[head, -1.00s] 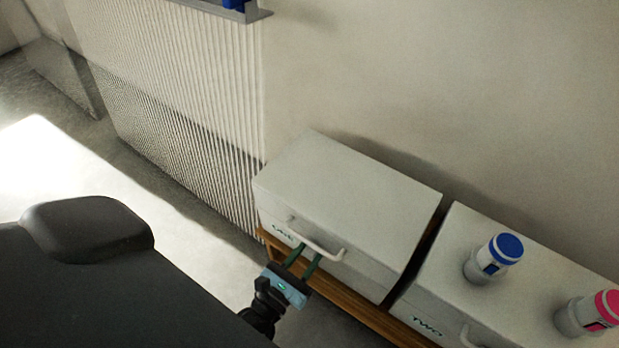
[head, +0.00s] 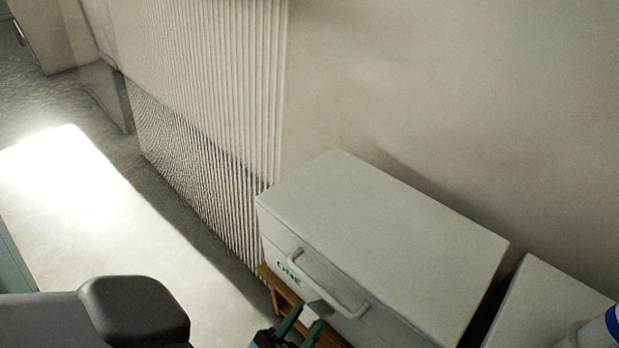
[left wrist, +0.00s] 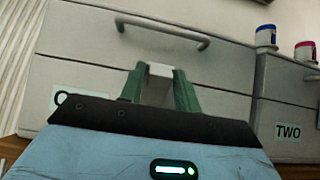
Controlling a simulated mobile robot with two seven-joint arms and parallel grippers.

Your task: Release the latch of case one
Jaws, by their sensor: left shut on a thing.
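Case one (head: 385,230) is a pale grey box with a closed lid and a green "ONE" label (head: 289,272) on its front. A bar handle (head: 325,285) sits on the front; it also shows in the left wrist view (left wrist: 160,30). A small pale latch (left wrist: 158,70) is on the front below the handle. My left gripper (head: 301,325), with green fingers, is at the front of the case, shut on the latch, with one finger on each side of it. The gripper body hides most of the label in the left wrist view. My right gripper is out of view.
Case one stands on a low wooden stand (head: 290,298) against the wall. Case two (head: 545,305) stands just to its right, with a blue-capped jar (left wrist: 265,37) and a pink-capped jar (left wrist: 305,50) on it. A ribbed radiator-like panel (head: 215,110) is at left.

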